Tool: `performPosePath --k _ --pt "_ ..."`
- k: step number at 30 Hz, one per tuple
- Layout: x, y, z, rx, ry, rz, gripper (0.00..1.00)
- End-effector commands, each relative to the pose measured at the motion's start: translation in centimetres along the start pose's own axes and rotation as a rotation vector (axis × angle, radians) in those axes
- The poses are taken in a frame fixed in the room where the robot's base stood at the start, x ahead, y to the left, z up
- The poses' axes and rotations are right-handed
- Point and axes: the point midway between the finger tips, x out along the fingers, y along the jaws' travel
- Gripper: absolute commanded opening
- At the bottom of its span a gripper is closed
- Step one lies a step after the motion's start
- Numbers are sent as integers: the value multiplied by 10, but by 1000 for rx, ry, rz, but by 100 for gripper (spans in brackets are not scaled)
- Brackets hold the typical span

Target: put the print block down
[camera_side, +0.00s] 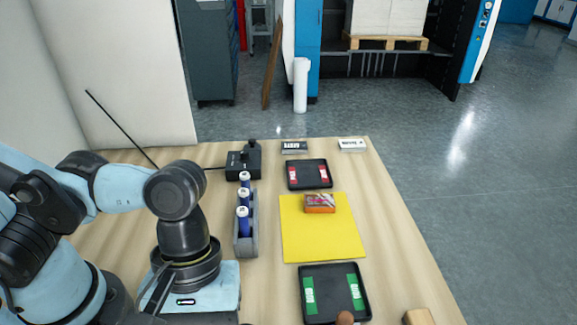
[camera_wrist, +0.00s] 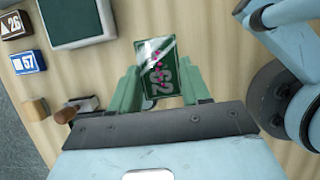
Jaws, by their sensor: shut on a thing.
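In the wrist view my gripper (camera_wrist: 160,88) has its two pale green fingers closed on a flat print block (camera_wrist: 155,60). The block has a dark green face with pink markings and a bright glare spot. It sits between the fingers, above or near the wooden table; I cannot tell whether it touches the wood. In the side view my arm reaches down at the lower left, and neither the fingertips nor the held block can be made out there.
In the side view a yellow mat (camera_side: 320,240) carries an orange block (camera_side: 320,204). A red-labelled black tray (camera_side: 308,172), a green-labelled tray (camera_side: 333,290) and a bottle rack (camera_side: 246,245) stand near. The wrist view shows a dark green pad (camera_wrist: 72,18) and small blocks (camera_wrist: 28,62).

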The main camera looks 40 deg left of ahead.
Motion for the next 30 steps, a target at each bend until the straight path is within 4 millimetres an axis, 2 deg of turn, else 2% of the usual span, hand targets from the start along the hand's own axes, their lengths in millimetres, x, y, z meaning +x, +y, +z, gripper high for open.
performPosePath --k 6,11,14,21,26,30 --pt "-12 1 2 3 0 -2 12" --pt "-26 14 -12 46 0 -20 12" --pt "-44 28 -34 109 -1 -47 12" --pt "-98 50 -107 314 -1 -133 12" --pt "-137 49 -161 451 -1 -192 12" --pt "-168 37 -205 562 0 -237 12"
